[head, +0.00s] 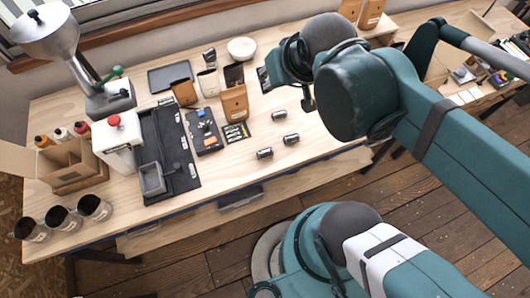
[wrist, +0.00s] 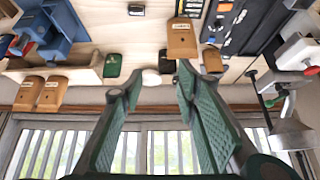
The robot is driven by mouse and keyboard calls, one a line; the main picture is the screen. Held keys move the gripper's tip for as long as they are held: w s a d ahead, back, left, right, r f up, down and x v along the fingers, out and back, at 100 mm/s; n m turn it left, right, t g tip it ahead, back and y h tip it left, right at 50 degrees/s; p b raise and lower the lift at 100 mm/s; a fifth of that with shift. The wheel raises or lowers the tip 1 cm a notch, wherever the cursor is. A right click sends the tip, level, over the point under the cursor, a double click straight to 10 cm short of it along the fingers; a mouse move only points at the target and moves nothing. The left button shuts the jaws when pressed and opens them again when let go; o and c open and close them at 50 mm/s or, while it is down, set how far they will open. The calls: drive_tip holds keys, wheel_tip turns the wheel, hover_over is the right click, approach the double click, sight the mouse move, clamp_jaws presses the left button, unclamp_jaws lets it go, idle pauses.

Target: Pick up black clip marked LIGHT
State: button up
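I cannot pick out the black clip marked LIGHT for certain, as the small labels are too small to read. Small dark pieces with pale labels lie on the black mat (head: 163,133) and in the dark tray (head: 208,145), which also holds a blue and an orange piece. My gripper (wrist: 160,80) is open in the wrist view, its green fingers wide apart with nothing between them. It is raised above the far side of the table, away from the mat. In the head view my arm mostly hides it.
A brown pouch (head: 234,104), a white bowl (head: 241,49) and several containers stand at the table's back. Three small metal cans, one of them nearer the front (head: 264,153), lie right of the tray. A white machine (head: 118,145) and a cardboard box (head: 75,176) stand left.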

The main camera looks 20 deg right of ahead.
drive_tip(key=a+f+m+g+h+b, duration=0.1)
drive_tip(key=a+f+m+g+b, duration=0.1)
drive_tip(key=f+m, duration=0.35)
drive_tip(key=a+f+m+g+b, duration=0.2)
drive_tip(key=f+m+b, duration=0.1)
drive_tip(key=f, duration=0.5)
drive_tip(key=m+g+h+b, duration=0.3)
drive_tip(key=m+h+b, duration=0.15)
drive_tip(key=m, duration=0.45)
approach(265, 151)
drive_tip(key=shift+w+d+f+y, duration=0.1)
drive_tip(key=shift+d+f+y, duration=0.05)
drive_tip(key=shift+d+y, duration=0.35)
drive_tip(key=shift+b+x, duration=0.35)
drive_tip(key=shift+x, duration=0.95)
drive_tip(key=shift+f, duration=0.1)
drive_tip(key=shift+b+x, duration=0.65)
drive_tip(key=shift+x, duration=1.85)
drive_tip(key=shift+c, duration=0.3)
drive_tip(key=c, duration=0.7)
